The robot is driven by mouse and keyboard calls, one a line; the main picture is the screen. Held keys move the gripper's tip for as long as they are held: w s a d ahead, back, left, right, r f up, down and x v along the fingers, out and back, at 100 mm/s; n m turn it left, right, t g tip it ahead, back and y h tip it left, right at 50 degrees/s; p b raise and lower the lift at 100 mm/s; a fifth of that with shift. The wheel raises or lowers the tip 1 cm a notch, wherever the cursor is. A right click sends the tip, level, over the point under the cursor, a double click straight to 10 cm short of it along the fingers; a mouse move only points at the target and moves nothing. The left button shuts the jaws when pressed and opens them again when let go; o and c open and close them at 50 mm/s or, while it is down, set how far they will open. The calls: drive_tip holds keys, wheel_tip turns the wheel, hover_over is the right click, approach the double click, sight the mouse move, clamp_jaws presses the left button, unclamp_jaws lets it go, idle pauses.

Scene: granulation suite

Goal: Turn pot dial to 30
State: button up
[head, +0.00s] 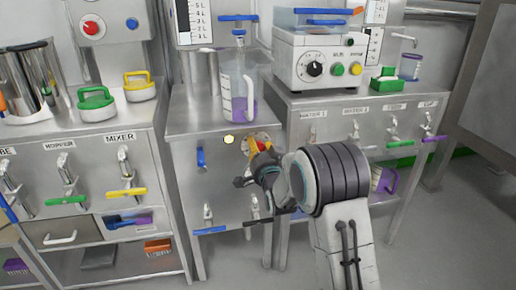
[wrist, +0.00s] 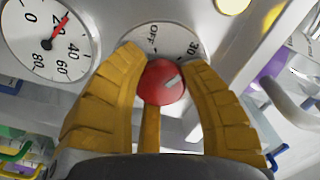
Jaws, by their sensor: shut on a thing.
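The pot dial is a red round knob (wrist: 162,82) on a white scale plate (wrist: 172,40) marked OFF and 30 in the wrist view. The knob's pale pointer mark slants to the upper right, between OFF and 30 and nearer 30. My gripper (wrist: 160,60) has its yellow fingers on both sides of the knob and is shut on it. In the head view my gripper (head: 256,149) is at the front of the middle steel cabinet (head: 228,178), largely covering the dial. The knob's lower side is hidden in the wrist view.
A round gauge (wrist: 45,38) with a red needle near 20 is left of the dial. A clear jug (head: 238,95) with purple liquid stands above. A blue handle (head: 201,157) is left of my gripper.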

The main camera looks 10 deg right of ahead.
drive_tip(key=shift+a+f, duration=0.15)
idle(0.3)
drive_tip(key=o, duration=1.2)
drive_tip(key=s, duration=1.2)
